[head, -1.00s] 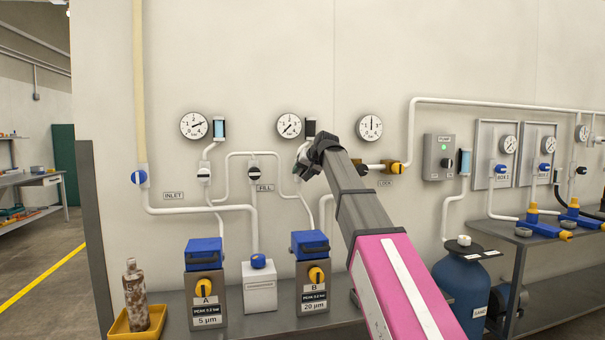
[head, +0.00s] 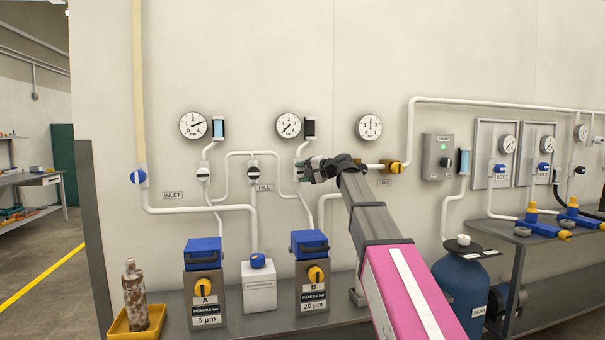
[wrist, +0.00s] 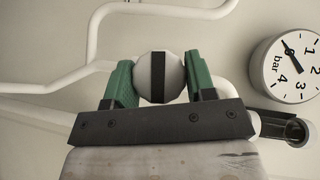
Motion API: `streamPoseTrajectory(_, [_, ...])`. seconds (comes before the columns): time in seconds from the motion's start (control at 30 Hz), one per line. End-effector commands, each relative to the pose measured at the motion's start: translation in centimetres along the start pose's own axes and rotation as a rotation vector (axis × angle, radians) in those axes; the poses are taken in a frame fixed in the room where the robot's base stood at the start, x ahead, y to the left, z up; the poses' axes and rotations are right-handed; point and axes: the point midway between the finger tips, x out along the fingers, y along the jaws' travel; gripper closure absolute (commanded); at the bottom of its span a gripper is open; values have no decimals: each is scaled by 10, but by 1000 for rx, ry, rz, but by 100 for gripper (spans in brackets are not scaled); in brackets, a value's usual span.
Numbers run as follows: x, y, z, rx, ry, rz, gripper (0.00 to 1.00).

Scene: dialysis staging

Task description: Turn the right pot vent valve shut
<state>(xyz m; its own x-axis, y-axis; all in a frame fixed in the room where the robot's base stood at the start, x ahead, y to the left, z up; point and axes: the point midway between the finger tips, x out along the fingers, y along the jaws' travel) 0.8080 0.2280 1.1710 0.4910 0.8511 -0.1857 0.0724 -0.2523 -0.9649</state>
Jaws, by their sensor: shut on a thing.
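The right valve (wrist: 147,80) above pot B is a white knob with a black stripe. In the wrist view it sits between my gripper's two green fingers, and the stripe runs up and down the picture. My gripper (head: 304,171) is shut on this knob, and in the head view it mostly covers it. Pot B (head: 312,298), the right pot, is grey with a blue lid, a yellow knob and a 20 µm label. It stands on the bench below the gripper. The right sight glass (head: 310,129) is above the valve.
White pipes run along the wall around the gripper. A gauge (head: 289,125) hangs just above, and it also shows in the wrist view (wrist: 292,66). The FILL valve (head: 253,171) is to the left, a yellow valve (head: 393,167) to the right. Pot A (head: 206,299) stands left.

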Motion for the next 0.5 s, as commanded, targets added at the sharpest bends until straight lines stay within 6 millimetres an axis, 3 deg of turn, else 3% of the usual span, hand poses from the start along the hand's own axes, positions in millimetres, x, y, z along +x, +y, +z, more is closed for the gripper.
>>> streamPoseTrajectory(0.5, [0,1,0,89,0,-88,73])
